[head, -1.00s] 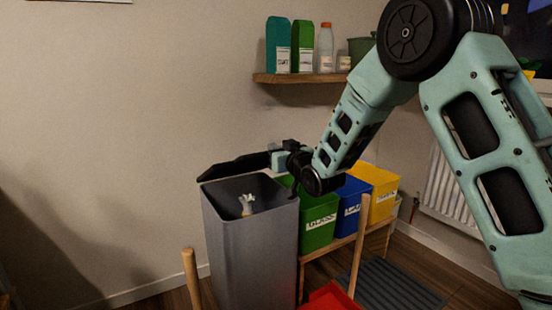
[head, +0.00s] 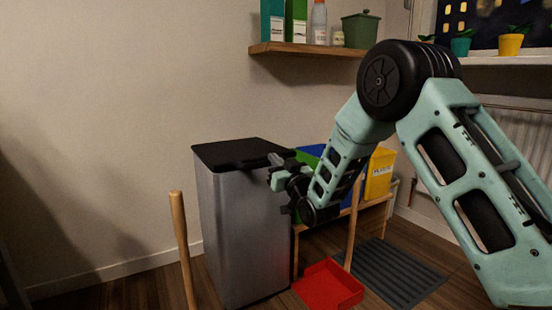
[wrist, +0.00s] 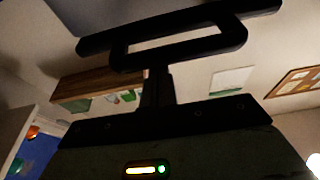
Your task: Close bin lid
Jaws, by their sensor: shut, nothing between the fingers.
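The tall grey bin (head: 235,235) stands upright left of my arm. Its black lid (head: 232,149) lies flat across the top in the head view and covers the opening, so the inside is hidden. My gripper (head: 268,161) is shut and empty at the lid's right side, by the upper edge of the bin. I cannot tell whether it touches the lid. In the wrist view the dark gripper (wrist: 180,42) fills the middle.
A yellow bin (head: 380,176) and other coloured bins stand on a low wooden rack behind my arm. A red dustpan (head: 329,285) lies on the floor, with wooden handles (head: 181,245) rising nearby. A wall shelf (head: 312,49) with containers hangs above.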

